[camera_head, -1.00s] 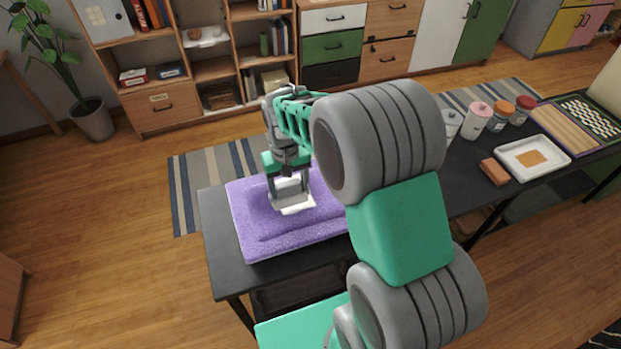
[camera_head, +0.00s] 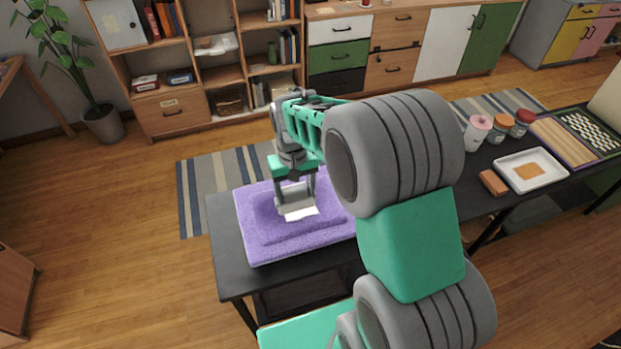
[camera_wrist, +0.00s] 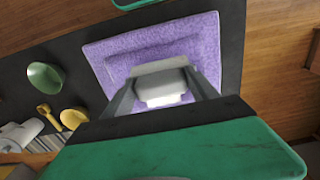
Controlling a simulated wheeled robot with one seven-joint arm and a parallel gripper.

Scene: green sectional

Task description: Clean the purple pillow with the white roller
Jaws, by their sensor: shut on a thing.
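The purple pillow (camera_head: 262,238) lies flat at the left end of the dark table, and it fills the upper middle of the wrist view (camera_wrist: 112,62). My gripper (camera_head: 296,203) points down over the pillow's middle. It is shut on the white roller (camera_head: 301,213), which shows as a pale block between the fingers in the wrist view (camera_wrist: 163,88). The roller is at or just above the pillow's surface; I cannot tell whether it touches. My arm hides the pillow's right part in the head view.
The dark table (camera_head: 228,262) extends right, with a white tray (camera_head: 531,170), a brown block (camera_head: 493,183) and several jars (camera_head: 500,127). The wrist view shows a green bowl (camera_wrist: 45,76) and a yellow bowl (camera_wrist: 73,118) beside the pillow.

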